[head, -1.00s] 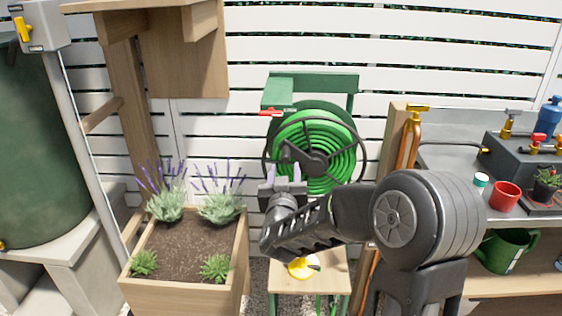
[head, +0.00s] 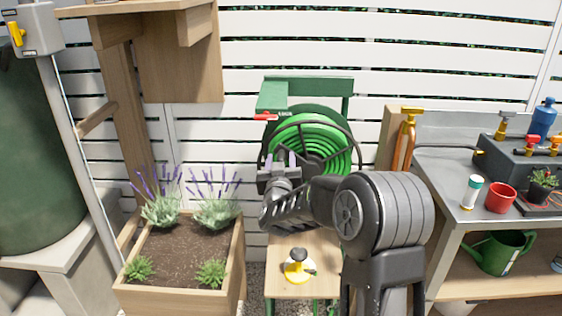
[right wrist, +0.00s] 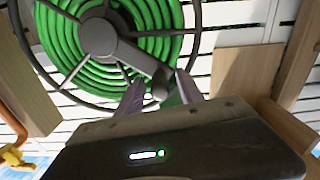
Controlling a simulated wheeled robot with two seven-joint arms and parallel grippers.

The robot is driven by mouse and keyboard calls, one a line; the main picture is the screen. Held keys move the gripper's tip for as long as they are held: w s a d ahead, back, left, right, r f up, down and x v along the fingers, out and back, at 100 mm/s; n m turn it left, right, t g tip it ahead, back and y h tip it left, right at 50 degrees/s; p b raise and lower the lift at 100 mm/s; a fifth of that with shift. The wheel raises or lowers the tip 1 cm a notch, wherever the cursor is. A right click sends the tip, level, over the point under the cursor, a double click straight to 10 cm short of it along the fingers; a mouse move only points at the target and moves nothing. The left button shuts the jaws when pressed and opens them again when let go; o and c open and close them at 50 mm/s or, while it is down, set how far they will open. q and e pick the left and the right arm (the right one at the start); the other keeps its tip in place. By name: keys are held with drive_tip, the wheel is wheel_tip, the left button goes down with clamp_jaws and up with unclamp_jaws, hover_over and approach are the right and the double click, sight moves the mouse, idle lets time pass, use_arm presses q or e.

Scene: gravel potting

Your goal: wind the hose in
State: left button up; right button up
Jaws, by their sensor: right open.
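The hose reel stands against the white fence with the green hose (head: 285,136) wound on it in several loops; it also fills the top of the right wrist view (right wrist: 70,40). A dark wheel with spokes and a hub (right wrist: 98,36) faces me. A dark crank knob (right wrist: 160,88) stands out from the wheel. My right gripper (head: 280,160) is in front of the reel's left side. In the right wrist view its open fingers (right wrist: 158,86) lie on either side of the knob; I cannot tell whether they touch it. My left gripper is not in view.
A wooden stool (head: 285,285) below the reel bears a yellow-and-black item (head: 298,270). A planter box (head: 180,290) with lavender stands left.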

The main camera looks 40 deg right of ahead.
clamp_jaws()
idle(0.3)
idle(1.1)
